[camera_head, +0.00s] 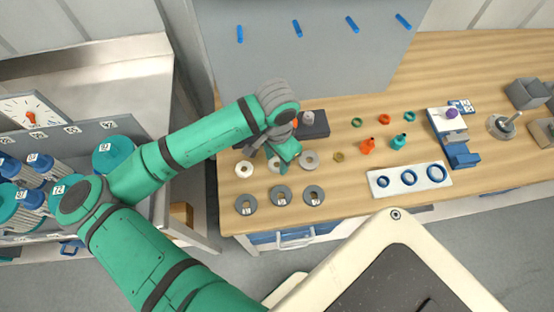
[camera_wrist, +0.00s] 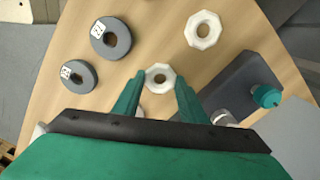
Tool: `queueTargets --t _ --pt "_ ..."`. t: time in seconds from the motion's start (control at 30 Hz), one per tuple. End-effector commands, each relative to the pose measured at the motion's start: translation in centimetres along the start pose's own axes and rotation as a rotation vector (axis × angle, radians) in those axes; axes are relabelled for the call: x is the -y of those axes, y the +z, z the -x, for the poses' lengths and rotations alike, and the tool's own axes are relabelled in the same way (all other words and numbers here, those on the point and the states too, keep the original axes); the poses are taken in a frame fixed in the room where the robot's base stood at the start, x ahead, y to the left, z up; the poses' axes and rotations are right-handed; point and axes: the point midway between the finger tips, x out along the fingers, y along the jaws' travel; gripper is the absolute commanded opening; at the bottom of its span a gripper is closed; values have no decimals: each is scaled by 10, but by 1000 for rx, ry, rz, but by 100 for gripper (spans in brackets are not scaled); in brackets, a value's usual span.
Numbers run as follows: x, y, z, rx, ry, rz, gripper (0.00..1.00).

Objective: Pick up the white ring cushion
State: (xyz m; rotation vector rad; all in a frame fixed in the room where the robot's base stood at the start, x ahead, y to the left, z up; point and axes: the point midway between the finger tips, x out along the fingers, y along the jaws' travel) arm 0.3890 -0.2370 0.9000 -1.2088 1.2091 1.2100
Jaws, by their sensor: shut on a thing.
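My gripper (camera_wrist: 157,73) has its two green fingers on either side of a white ring cushion (camera_wrist: 160,77) and is shut on it. I cannot tell whether that ring is clear of the table. A second white ring (camera_wrist: 203,29) lies apart, at the top of the wrist view. Something pale is mostly hidden behind the left finger. In the head view my gripper (camera_head: 275,155) is over the row of pale rings. A white ring (camera_head: 244,169) lies left of it and a greyer ring (camera_head: 309,160) right of it.
Several grey labelled discs (camera_head: 280,194) lie along the front edge. A dark box (camera_head: 314,125) stands behind the rings. Orange (camera_head: 367,146) and teal (camera_head: 398,141) fittings and a white plate with blue rings (camera_head: 408,181) are to the right. A grey panel (camera_head: 300,50) rises behind.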

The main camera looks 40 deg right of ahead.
Motion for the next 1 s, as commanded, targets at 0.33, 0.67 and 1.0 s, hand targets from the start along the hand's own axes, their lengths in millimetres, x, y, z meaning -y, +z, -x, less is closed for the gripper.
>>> queueTargets --t 0.33,0.67,1.0 --pt "-16 -8 49 -3 -3 -9 17" --pt "-82 -34 104 -2 -2 -9 17" --pt "-123 -50 124 -1 -1 -3 17"
